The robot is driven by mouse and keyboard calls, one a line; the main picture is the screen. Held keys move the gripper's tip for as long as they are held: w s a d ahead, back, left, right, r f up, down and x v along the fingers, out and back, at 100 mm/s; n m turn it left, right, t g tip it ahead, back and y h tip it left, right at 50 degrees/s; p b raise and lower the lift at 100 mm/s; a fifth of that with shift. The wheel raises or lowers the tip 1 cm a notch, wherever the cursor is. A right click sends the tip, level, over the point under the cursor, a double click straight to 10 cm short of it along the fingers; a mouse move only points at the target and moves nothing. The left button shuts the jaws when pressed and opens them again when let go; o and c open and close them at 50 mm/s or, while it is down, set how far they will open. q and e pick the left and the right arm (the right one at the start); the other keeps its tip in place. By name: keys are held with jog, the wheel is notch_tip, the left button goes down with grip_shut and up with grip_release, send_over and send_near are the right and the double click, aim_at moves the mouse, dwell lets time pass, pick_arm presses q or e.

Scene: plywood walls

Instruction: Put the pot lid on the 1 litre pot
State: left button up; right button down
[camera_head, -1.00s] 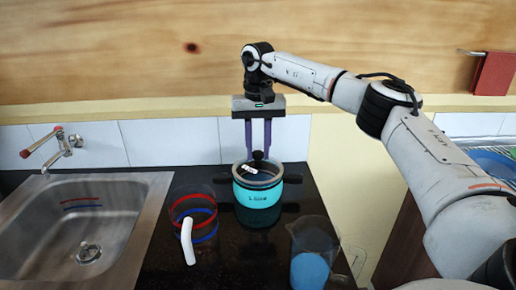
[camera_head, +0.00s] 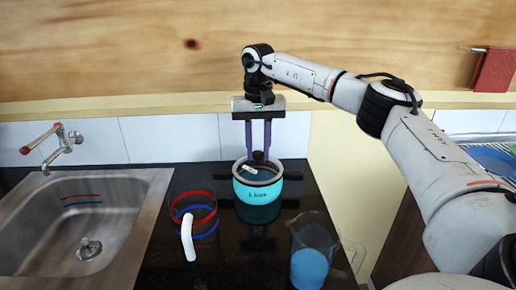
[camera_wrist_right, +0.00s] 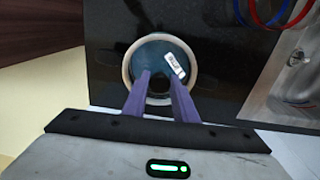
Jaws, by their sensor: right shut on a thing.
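The teal 1 litre pot (camera_head: 258,195) stands upright on the black counter, with dark handles at its sides. The pot lid (camera_head: 270,178), see-through with a pale rim and a white label, lies across the pot's mouth; it also shows in the right wrist view (camera_wrist_right: 148,58). I cannot tell whether its rim rests fully on the pot. My right gripper (camera_head: 258,150) points straight down above the pot, its purple fingers shut on the lid's dark knob. The knob shows between the fingertips in the right wrist view (camera_wrist_right: 160,85). My left gripper is not in view.
A clear jug (camera_head: 187,238) with red and blue bands and a white handle stands left of the pot. A clear jug with blue contents (camera_head: 309,268) stands at the front right. The sink (camera_head: 85,225) and tap (camera_head: 60,142) are at the left.

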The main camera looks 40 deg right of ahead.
jog(key=c, duration=1.4)
grip_release()
jog(key=shift+o, duration=0.2)
notch_tip(320, 180, up, 10)
jog(key=shift+r, duration=0.25)
jog(key=shift+f, duration=0.1)
